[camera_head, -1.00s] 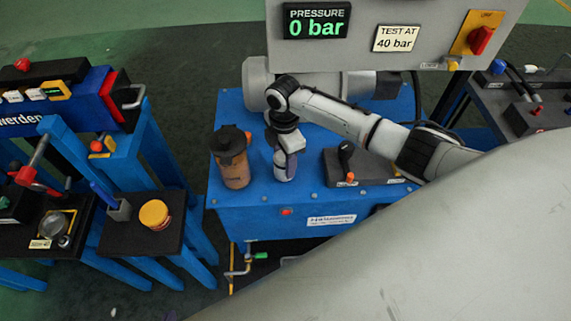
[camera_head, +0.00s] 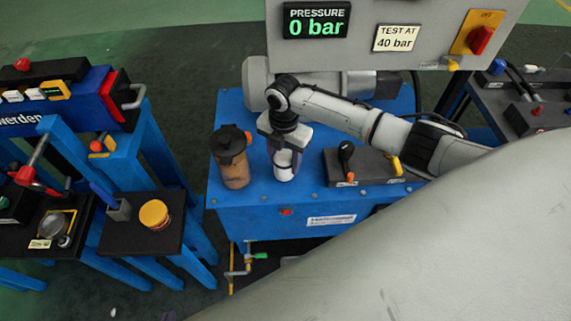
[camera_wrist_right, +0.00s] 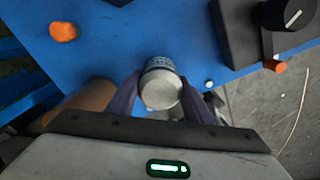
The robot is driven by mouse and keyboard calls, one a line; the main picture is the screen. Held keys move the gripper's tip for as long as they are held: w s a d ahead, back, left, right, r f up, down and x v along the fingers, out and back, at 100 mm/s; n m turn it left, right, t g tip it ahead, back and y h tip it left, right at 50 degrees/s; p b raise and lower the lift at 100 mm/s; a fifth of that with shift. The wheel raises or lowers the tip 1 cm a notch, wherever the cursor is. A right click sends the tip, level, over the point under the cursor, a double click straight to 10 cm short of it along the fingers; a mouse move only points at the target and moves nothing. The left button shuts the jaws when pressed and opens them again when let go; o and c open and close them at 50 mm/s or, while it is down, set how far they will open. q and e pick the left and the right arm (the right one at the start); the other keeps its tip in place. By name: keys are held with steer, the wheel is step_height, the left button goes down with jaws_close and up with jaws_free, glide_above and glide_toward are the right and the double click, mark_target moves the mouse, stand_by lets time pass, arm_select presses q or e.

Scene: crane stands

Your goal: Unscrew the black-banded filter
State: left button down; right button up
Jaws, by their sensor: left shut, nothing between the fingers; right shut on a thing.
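A pale cylindrical filter (camera_head: 284,168) stands at the front of the blue bench, under my right gripper (camera_head: 285,146). In the right wrist view the same filter (camera_wrist_right: 161,88) shows a light round end and a grey-blue side. The dark fingers of my right gripper (camera_wrist_right: 152,100) are shut on it from both sides. My left gripper is not in view.
Right of the filter is a dark valve block (camera_head: 365,167) with a black lever and a yellow handle. The pressure panel (camera_head: 355,58) reads 0 bar and overhangs the back. A side stand with a yellow-capped part (camera_head: 154,213) is at left.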

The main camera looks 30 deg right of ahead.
steer(key=shift+w, duration=0.1)
steer(key=n, duration=0.5)
steer(key=shift+r, duration=0.1)
steer(key=shift+n+b, duration=0.5)
steer(key=shift+n, duration=0.6)
steer(key=n, duration=0.3)
steer(key=n+b, duration=0.1)
steer(key=n, duration=0.1)
steer(key=shift+n, duration=0.4)
steer(key=n, duration=0.2)
steer(key=shift+n, duration=0.3)
